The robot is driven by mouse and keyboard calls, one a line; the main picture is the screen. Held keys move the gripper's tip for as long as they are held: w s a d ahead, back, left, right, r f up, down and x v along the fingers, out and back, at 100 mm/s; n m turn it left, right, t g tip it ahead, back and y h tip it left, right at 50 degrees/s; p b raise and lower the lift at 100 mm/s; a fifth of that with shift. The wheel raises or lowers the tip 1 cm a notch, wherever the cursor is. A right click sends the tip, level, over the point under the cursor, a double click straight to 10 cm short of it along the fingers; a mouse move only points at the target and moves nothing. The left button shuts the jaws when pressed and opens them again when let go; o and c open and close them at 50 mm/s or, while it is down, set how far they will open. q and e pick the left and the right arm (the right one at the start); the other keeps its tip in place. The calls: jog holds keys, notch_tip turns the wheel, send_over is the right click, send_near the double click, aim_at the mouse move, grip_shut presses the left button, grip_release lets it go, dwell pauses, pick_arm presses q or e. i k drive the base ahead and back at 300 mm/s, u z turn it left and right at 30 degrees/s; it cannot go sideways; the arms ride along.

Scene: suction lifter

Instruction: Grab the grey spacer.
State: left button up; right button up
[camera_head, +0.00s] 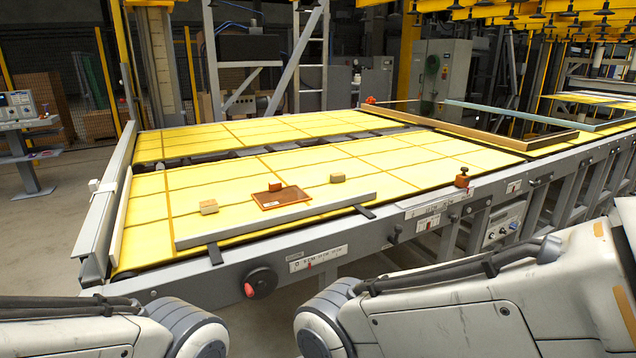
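I cannot pick out a small grey spacer for certain. A long grey bar (275,219) lies along the front edge of the yellow table (400,157). Behind it are a tan block (208,207), an orange-brown flat tray (290,197) with a small brown block (275,187) at its back edge, and a small brownish block (337,178) to the right. My two arms show only as white links along the bottom. Neither gripper is in view.
A grey rail (108,200) borders the table's left end. A brown beam (480,135) crosses the far right. A black handwheel (261,281) sticks out in front. Much of the yellow surface is bare.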

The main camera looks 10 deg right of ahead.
aim_at(339, 177)
jog(key=z, duration=0.2)
jog(key=k, duration=0.2)
jog(key=z, duration=0.95)
jog(key=k, duration=1.15)
jog(key=z, duration=0.8)
jog(key=i, duration=3)
jog(key=u, duration=0.8)
jog(key=i, duration=0.95)
jog(key=u, duration=1.75)
jog(key=i, duration=0.85)
jog(key=u, duration=0.8)
